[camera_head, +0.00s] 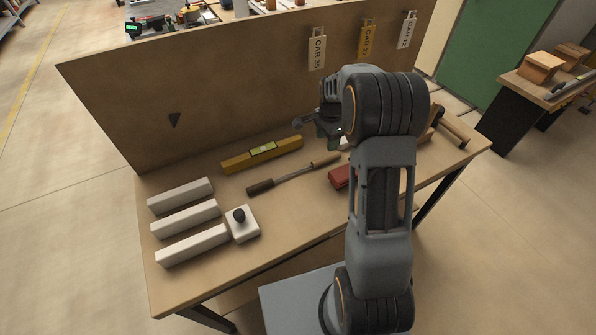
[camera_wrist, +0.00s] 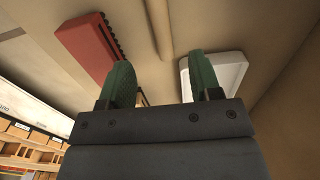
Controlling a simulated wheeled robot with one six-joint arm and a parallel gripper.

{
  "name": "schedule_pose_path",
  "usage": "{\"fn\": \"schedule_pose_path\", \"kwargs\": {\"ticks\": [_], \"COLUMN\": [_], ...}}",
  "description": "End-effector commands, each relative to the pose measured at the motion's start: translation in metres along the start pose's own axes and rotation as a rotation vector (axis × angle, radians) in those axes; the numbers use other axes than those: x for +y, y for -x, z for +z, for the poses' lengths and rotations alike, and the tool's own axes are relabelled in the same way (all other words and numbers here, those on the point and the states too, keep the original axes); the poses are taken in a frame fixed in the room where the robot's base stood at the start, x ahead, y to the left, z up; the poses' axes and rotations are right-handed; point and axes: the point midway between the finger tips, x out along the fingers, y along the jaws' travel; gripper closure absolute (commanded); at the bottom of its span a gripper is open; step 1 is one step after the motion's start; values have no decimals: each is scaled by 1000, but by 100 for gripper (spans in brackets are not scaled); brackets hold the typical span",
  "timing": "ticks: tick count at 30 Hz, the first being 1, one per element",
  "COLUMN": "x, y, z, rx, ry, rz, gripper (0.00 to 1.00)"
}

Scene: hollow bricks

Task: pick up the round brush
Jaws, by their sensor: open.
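The round brush (camera_head: 292,174) lies on the workbench, left of my arm. It has a dark round head at its left end, a thin shaft, and a wooden handle at its right end. In the wrist view its wooden handle (camera_wrist: 158,28) shows at the top, lined up with the gap between the fingers. My gripper (camera_head: 312,127) is open and empty above the bench, behind the brush's handle end. In the wrist view its green fingers (camera_wrist: 161,78) stand apart, with the handle beyond them and not gripped. The dark head is outside the wrist view.
A red block (camera_head: 342,177) lies near the handle, also in the wrist view (camera_wrist: 90,48). A white tray-like piece (camera_wrist: 222,70) lies on the other side. A panel stands behind.

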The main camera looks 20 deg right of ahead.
Motion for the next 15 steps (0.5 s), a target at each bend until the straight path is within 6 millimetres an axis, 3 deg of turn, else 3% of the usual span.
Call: {"fn": "schedule_pose_path", "kwargs": {"ticks": [6, 15], "x": [1, 0], "y": [-32, -51], "z": [0, 1], "rx": [-1, 0], "ry": [1, 2], "rz": [2, 1], "gripper": [42, 42]}}
